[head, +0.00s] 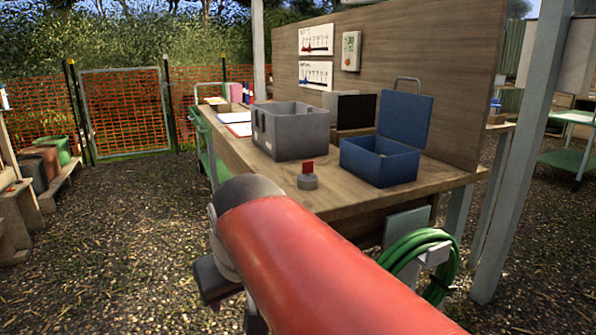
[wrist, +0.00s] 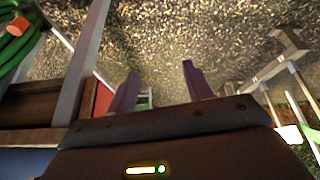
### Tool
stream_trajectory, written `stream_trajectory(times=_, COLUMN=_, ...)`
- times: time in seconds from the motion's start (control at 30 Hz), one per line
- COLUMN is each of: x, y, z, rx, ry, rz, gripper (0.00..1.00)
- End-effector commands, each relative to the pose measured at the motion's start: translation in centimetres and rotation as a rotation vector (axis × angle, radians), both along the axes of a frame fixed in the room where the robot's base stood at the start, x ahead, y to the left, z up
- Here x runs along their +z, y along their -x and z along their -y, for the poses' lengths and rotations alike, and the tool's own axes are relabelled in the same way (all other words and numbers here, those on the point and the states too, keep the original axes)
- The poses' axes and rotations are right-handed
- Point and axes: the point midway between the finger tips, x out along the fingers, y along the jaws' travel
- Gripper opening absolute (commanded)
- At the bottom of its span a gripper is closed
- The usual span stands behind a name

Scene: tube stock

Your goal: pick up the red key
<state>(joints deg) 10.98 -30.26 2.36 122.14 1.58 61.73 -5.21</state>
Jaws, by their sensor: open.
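A small red piece, which looks like the red key (head: 308,166), stands upright on a round grey base (head: 308,182) near the front edge of the wooden workbench (head: 250,178). It is in front of the blue box and the grey bin. My gripper is open and empty; its two fingers (wrist: 160,88) point over gravel ground in the wrist view. In the head view my red arm link crosses the lower middle, and dark parts of my gripper show low at its left, off the bench and away from the red piece. I cannot make out the red piece in the wrist view.
An open blue box (head: 380,160) with a raised lid and a grey bin (head: 290,130) stand on the bench. A dark box (head: 352,108) is behind them. A green hose (head: 410,250) hangs at the bench front beside a grey post (head: 520,160).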

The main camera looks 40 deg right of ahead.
Motion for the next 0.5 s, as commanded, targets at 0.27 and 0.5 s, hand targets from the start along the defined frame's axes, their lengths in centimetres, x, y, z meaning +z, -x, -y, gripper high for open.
stream_trajectory(times=0.27, x=5.1, y=-3.9, z=3.3, rx=-0.043, ry=0.008, rz=-0.021, gripper=0.51)
stream_trajectory(times=0.5, x=10.9, y=-8.4, z=9.4, rx=-0.093, ry=0.003, rz=-0.048, gripper=0.51)
